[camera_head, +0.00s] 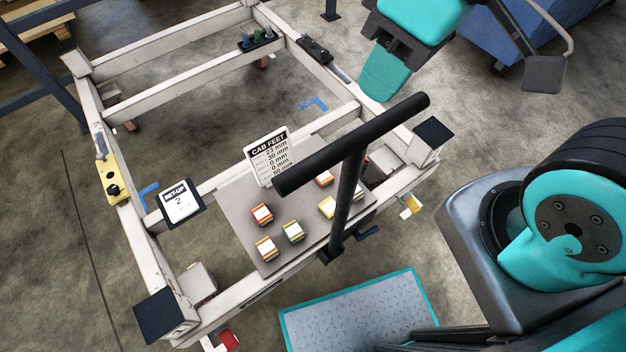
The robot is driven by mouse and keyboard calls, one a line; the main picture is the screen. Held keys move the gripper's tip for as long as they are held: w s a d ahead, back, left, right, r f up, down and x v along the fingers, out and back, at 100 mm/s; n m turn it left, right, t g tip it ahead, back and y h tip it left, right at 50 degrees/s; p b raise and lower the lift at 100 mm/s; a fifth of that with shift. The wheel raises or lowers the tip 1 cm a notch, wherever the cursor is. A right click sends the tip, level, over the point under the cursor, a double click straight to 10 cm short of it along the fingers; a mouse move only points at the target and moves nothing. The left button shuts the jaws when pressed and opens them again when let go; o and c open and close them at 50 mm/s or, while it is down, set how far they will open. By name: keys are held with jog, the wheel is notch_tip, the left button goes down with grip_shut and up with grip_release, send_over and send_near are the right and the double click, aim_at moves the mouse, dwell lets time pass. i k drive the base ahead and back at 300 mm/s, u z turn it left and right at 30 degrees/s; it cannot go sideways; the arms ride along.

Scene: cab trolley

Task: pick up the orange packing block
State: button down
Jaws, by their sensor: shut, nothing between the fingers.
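Several small packing blocks with white labels stand on a grey board (228,197) on the trolley. An orange-looking block (323,178) is at the back right, partly hidden by the black T-handle. A red-orange block (262,214) is at the left, and an orange-yellow one (266,249) at the front left. I cannot tell which one the task's orange block is. A green block (293,231) and a yellow block (327,207) stand nearby.
The black T-handle (352,145) rises over the board's right part. A "CAB FEET" sign (269,155) stands at the board's back edge. A "SET-UP 2" card (177,202) is at the left. White trolley rails (187,79) surround open floor. A teal-edged mat (350,312) lies in front.

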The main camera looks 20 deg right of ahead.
aim_at(326, 179)
jog(key=u, duration=3.2)
jog(key=k, duration=1.7)
jog(key=z, duration=1.45)
